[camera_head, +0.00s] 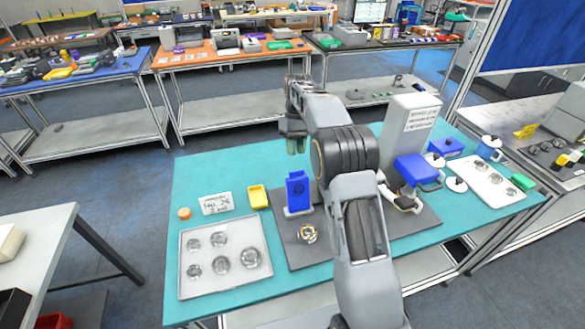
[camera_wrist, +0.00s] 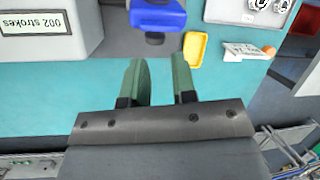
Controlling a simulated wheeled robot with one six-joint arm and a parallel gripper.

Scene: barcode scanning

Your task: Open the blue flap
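A blue upright piece (camera_head: 297,190) stands on a dark grey mat (camera_head: 300,250) at the middle of the teal table. It also shows at the top of the wrist view (camera_wrist: 158,14). A second blue part (camera_head: 416,170) sticks out from the front of a grey machine (camera_head: 408,122). I cannot tell for certain which one is the flap. My gripper (camera_head: 296,144) hangs above the table's far side, behind the upright piece and apart from it. In the wrist view its green fingers (camera_wrist: 162,82) are spread with nothing between them.
A yellow bin (camera_head: 258,196), a white label card (camera_head: 216,204) and a tray of round parts (camera_head: 224,280) lie on the left. A white tray (camera_head: 490,186) and blue containers (camera_head: 445,147) are on the right. My arm covers part of the table's middle.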

